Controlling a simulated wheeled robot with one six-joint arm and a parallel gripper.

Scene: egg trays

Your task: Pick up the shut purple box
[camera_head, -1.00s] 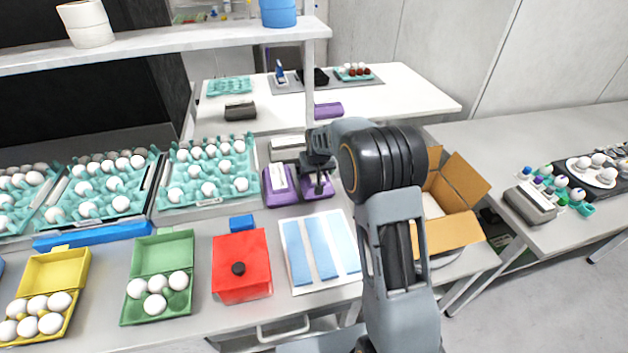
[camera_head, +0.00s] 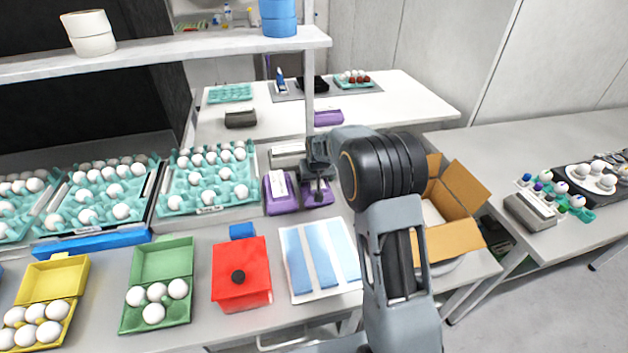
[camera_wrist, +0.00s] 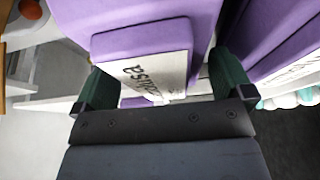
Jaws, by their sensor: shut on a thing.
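The shut purple box (camera_wrist: 150,40) has a white label with dark lettering and fills the middle of the wrist view. My gripper (camera_wrist: 165,82) is shut on it, with one dark green finger on each side. In the head view, my gripper (camera_head: 317,186) points down over the same box (camera_head: 326,197), partly covering it. I cannot tell whether the box is clear of the bench. A second purple box (camera_head: 280,203) with a white label stands close beside it on the left. It also shows at the right of the wrist view (camera_wrist: 285,40).
A grey box (camera_head: 287,149) lies just behind. An open cardboard box (camera_head: 455,236) stands to the right. A teal egg tray (camera_head: 172,210) is to the left, and a red box (camera_head: 240,292) and blue-striped sheet (camera_head: 299,297) lie in front. A shelf (camera_head: 170,50) crosses above left.

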